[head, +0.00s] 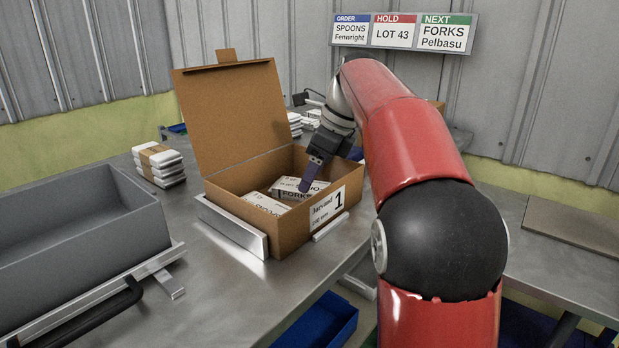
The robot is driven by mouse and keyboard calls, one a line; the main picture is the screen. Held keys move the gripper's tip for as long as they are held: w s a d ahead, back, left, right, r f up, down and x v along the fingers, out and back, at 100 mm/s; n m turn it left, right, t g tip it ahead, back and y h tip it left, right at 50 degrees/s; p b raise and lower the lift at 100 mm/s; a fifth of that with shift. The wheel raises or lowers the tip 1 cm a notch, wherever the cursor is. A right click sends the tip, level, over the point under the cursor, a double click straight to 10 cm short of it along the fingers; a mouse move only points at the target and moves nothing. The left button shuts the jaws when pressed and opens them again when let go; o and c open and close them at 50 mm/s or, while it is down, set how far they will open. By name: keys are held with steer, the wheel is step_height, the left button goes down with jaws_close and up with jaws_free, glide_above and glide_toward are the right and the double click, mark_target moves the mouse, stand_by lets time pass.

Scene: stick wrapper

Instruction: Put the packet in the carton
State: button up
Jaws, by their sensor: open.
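The brown carton (285,235) stands on the metal bench with its lid up and a label reading "1" on its front. Inside lie white packets: one marked FORKS (298,187) at the back right, and another (266,203) in front of it, its print upside down. My gripper (306,186) points down into the carton from above, its fingers at the FORKS packet's upper side. The jaws are open. I cannot tell whether the fingers touch the packet. The carton's floor is mostly hidden by its walls and the packets.
A grey bin (70,225) stands at the left. A banded stack of white packets (160,165) sits behind the carton at left. Metal guides (232,226) flank the carton. A blue bin (320,322) is below the bench edge. An order board (402,32) hangs on the wall.

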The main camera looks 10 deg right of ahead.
steer(key=p+v, duration=0.2)
steer(key=v, duration=0.7)
steer(key=shift+r+p, duration=0.3)
steer(key=shift+p, duration=0.05)
steer(key=shift+s+d, duration=0.1)
